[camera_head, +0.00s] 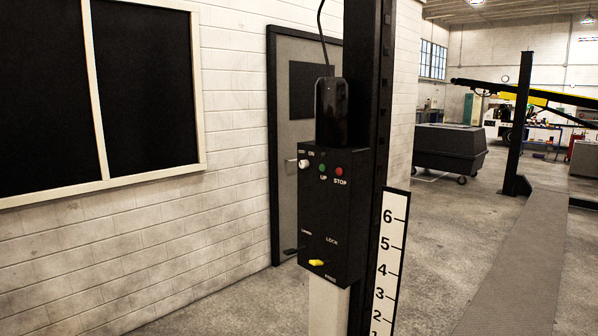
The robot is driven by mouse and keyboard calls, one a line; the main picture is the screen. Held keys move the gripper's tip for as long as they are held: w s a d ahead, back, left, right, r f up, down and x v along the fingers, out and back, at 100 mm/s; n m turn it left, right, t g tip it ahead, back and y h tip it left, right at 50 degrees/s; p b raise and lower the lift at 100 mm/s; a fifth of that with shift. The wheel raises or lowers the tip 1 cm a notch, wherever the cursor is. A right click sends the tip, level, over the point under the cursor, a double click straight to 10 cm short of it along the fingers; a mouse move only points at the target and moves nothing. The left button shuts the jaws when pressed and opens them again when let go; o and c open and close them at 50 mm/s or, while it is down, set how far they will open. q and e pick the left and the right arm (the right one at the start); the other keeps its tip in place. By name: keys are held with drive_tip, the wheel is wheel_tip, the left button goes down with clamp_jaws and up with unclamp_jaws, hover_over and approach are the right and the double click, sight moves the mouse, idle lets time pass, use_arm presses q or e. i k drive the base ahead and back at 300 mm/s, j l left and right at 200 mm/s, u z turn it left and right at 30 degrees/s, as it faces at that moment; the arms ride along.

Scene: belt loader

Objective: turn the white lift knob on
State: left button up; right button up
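The white lift knob (304,163) sticks out near the top left of the black control box (330,214), beside small white lettering that seems to include "ON". The knob's exact setting is too small to tell. To its right are a green button (322,168) labelled UP and a red button (339,171) labelled STOP. Lower on the box are a yellow lever (316,262) and a dark lever (290,251) at the left edge, near a LOCK label. Neither of my grippers shows in the head view.
The box is on a black post (366,60) with a numbered white scale (389,262) at its right. A grey door (297,110) and brick wall (232,100) stand behind. Concrete floor is open at right, with a dark wheeled bin (450,150) and runway (525,255) beyond.

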sight(303, 163)
drive_tip(key=i+z, duration=0.3)
drive_tip(key=i, duration=0.7)
